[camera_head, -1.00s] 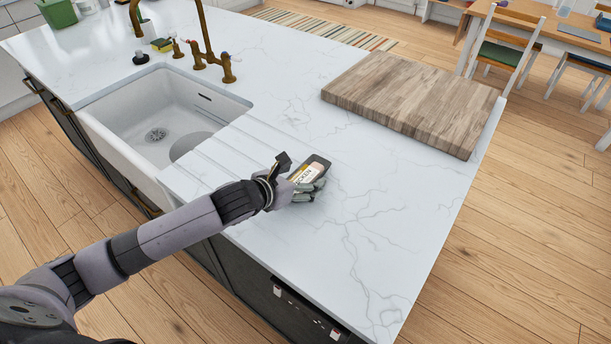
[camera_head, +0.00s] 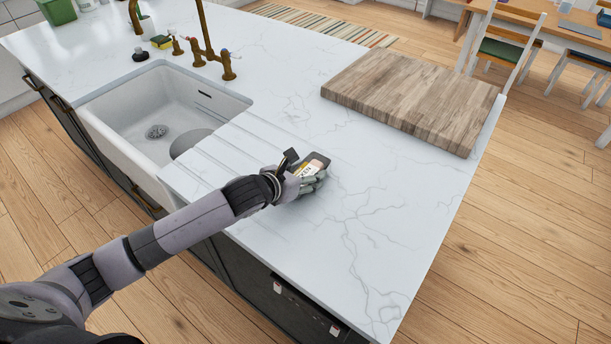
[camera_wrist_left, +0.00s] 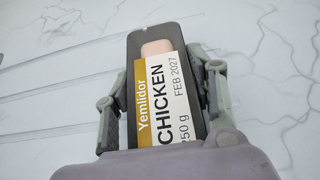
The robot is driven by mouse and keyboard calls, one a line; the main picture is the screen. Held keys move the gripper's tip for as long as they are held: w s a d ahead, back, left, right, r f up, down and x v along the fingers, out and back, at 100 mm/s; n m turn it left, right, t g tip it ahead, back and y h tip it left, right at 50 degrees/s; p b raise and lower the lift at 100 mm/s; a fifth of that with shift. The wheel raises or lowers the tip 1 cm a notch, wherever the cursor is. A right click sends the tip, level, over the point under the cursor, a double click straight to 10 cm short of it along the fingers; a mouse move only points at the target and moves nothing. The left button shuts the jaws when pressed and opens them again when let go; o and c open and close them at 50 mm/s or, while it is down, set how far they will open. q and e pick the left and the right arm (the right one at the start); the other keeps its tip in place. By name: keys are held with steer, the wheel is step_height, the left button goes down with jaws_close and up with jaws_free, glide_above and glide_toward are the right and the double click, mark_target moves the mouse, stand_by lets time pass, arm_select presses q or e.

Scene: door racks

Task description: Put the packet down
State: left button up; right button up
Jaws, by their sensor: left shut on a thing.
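The packet (camera_head: 312,166) is a dark tray with a pinkish piece of meat and a yellow and white label reading "Yemlidor CHICKEN". My left gripper (camera_head: 305,180) is shut on it, over the white marble worktop (camera_head: 390,210) to the right of the drainer grooves. In the left wrist view the packet (camera_wrist_left: 165,90) lies between the two fingers of the left gripper (camera_wrist_left: 163,85), one along each long side. The packet is low over the worktop; I cannot tell whether it touches. Its near end is hidden by the hand. My right gripper is not in view.
A white sink (camera_head: 150,125) with a round grey item in it is at the left, with a brass tap (camera_head: 205,45) behind. A thick wooden board (camera_head: 415,100) lies at the back right. The worktop in front of the board is clear.

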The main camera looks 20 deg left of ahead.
arm_select(q)
steer(key=c, duration=0.8)
steer(key=shift+r, duration=0.1)
